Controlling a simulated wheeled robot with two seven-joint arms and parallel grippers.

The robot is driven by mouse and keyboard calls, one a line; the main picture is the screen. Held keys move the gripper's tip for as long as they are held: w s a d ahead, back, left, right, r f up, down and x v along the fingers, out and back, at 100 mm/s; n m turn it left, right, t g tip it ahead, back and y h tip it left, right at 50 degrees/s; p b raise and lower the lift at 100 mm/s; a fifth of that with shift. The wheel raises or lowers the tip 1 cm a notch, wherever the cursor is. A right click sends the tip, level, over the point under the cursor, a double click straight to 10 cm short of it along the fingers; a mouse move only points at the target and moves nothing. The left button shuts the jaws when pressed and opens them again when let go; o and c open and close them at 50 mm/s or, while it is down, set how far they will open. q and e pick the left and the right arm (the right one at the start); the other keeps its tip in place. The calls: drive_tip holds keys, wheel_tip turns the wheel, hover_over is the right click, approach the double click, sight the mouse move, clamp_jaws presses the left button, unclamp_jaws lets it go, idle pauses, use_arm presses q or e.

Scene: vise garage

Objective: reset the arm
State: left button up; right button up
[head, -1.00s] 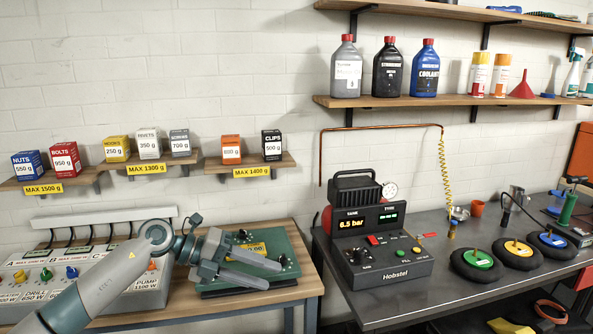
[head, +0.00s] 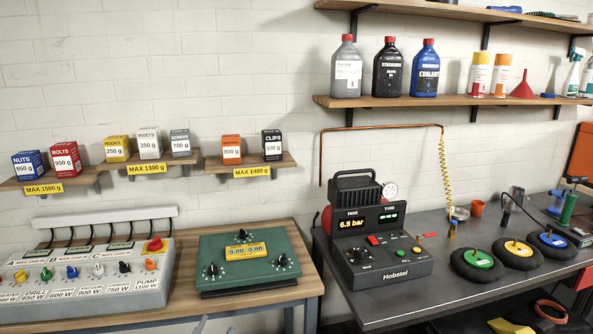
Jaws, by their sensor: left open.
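My left gripper (head: 214,327) shows only as small grey tips at the bottom edge, in front of the wooden bench. It is open, and nothing shows between the tips. The rest of my left arm is out of view below. My right gripper is not in view.
The wooden bench (head: 310,283) holds a grey power panel (head: 85,270) with knobs and a green box (head: 248,262) with a yellow display. To the right, a dark table (head: 400,310) carries a Hobstel compressor (head: 375,250) and three small wheels (head: 517,254). Shelves above hold boxes and bottles.

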use_arm(q)
drive_tip(key=s+a+f+n+g+y, duration=0.15)
drive_tip(key=s+f+g, duration=0.25)
drive_tip(key=s+f, duration=0.4)
drive_tip(key=s+a+f+n+g+y, duration=0.1)
drive_tip(key=s+a+f+n+g, duration=0.15)
drive_tip(key=s+f, duration=0.45)
drive_tip(key=s+f+g, duration=0.4)
drive_tip(key=s, duration=0.6)
drive_tip(key=s+f+g, duration=0.3)
drive_tip(key=s+g, duration=0.1)
drive_tip(key=s, duration=0.6)
drive_tip(key=w+d+f+t+h, duration=0.1)
drive_tip(key=w+f, duration=0.1)
drive_tip(key=f, duration=0.9)
drive_tip(key=w+d+f, duration=0.1)
drive_tip(key=w+f, duration=0.1)
drive_tip(key=f, duration=0.9)
drive_tip(key=s+f, duration=0.4)
drive_tip(key=f, duration=0.5)
drive_tip(key=s+f, duration=0.4)
drive_tip(key=f, duration=0.5)
drive_tip(key=shift+s+d+t+h, duration=0.2)
drive_tip(key=shift+s+t+h, duration=0.2)
drive_tip(key=shift+t+h, duration=0.05)
drive_tip(key=shift+f, duration=0.1)
